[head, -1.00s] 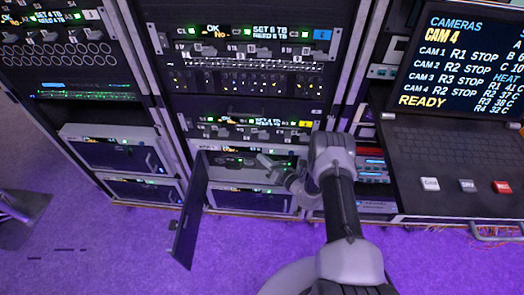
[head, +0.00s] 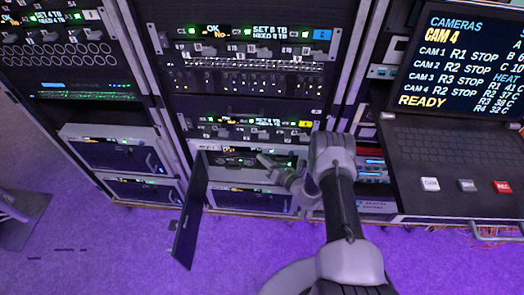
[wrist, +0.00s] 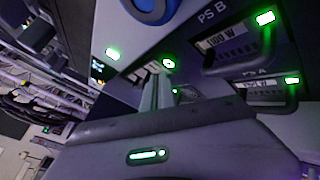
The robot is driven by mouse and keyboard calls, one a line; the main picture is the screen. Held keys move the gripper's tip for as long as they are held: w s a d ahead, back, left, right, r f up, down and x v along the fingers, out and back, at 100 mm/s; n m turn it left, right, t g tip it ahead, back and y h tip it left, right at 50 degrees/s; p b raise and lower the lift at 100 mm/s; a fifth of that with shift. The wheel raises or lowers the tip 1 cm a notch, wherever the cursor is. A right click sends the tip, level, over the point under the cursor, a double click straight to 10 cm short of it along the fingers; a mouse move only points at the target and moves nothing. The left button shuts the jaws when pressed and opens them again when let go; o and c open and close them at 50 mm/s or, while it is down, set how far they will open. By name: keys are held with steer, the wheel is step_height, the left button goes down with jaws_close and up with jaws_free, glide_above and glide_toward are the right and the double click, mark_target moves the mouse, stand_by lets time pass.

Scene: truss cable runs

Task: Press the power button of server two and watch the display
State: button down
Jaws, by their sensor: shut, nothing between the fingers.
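The opened server (head: 268,151) sits low in the middle rack, its front door (head: 189,215) swung out to the left. Which server is number two cannot be read. Its small display (head: 229,149) is lit with yellow text too small to read; a lit display also shows in the wrist view (wrist: 98,67). A round, green-lit button (wrist: 168,63) is in the wrist view. My gripper (head: 262,158) is at the server's front, shut and empty. In the wrist view its fingertips (wrist: 159,77) lie just below the button; I cannot tell whether they touch it.
Power supply modules with handles, labelled PS B (wrist: 232,42) and PS A (wrist: 262,87), are close at right in the wrist view. A console with a screen (head: 462,60) reading READY stands at right. The purple floor (head: 110,240) in front is mostly clear.

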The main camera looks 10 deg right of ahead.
stand_by(0.3)
steer(key=shift+w+d+b, duration=0.15)
steer(key=shift+w+b, duration=0.3)
steer(key=shift+b, duration=0.1)
steer(key=shift+w+d+b, duration=0.15)
steer(key=shift+w+b, duration=0.2)
steer(key=shift+b, duration=0.05)
stand_by(0.4)
steer(key=shift+s+a+p, duration=0.25)
steer(key=shift+s+p, duration=0.15)
steer(key=shift+s, duration=0.4)
steer(key=s, duration=0.1)
steer(key=s+a+p, duration=0.1)
steer(key=s, duration=0.1)
steer(key=s+p, duration=0.1)
steer(key=shift+s+a, duration=0.3)
steer(key=shift+s, duration=0.1)
stand_by(0.6)
